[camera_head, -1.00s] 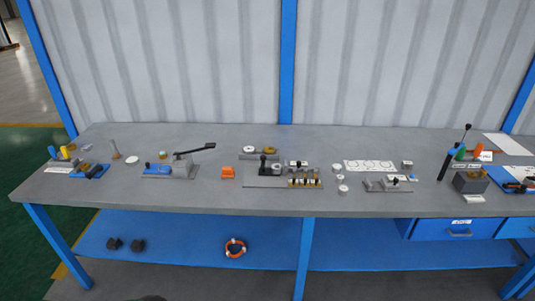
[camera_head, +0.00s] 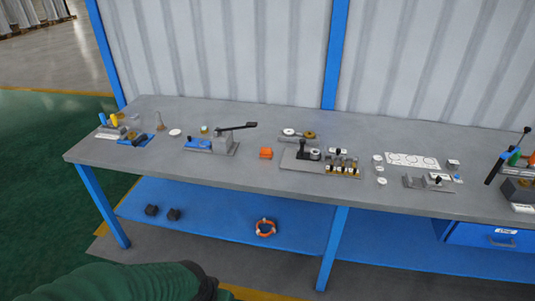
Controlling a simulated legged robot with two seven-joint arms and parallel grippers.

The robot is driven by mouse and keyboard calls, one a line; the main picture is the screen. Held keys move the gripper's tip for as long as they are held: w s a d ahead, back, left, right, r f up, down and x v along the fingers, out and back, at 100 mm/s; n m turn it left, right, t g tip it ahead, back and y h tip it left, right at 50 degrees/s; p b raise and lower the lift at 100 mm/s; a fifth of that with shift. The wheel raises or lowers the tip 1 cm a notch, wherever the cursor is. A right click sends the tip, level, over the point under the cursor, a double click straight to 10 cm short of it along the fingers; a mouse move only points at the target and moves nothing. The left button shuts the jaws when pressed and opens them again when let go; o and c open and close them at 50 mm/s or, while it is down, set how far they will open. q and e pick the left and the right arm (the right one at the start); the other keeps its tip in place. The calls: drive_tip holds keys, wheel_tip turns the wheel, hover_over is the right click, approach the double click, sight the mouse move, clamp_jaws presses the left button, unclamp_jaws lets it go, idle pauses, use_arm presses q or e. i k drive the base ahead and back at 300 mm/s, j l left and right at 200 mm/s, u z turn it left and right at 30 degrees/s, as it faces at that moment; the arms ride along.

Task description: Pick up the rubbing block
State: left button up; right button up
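The grey workbench (camera_head: 240,182) holds several small items, all some distance from me. I cannot tell for sure which one is the rubbing block. A small orange block (camera_head: 265,153) sits near the middle of the bench, between a lever press (camera_head: 222,141) on a blue base and a grey fixture plate (camera_head: 292,163). A blue plate with a dark item (camera_head: 136,139) lies at the left end. No gripper shows in the view. A dark green ribbed part comes in along the bottom left edge, without fingertips in sight.
A blue drawer (camera_head: 490,236) hangs under the bench at right. Blue posts and a corrugated wall stand behind. Green floor is open at left.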

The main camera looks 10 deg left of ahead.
sight(266, 153)
drive_tip(key=i+j+z, duration=0.35)
drive_tip(key=i+j, duration=0.65)
drive_tip(key=i+j+z, duration=0.1)
drive_tip(key=i+j, duration=0.3)
drive_tip(key=i, duration=0.15)
drive_tip(key=i+j+z, duration=0.1)
drive_tip(key=i+j, duration=0.3)
drive_tip(key=i, duration=0.1)
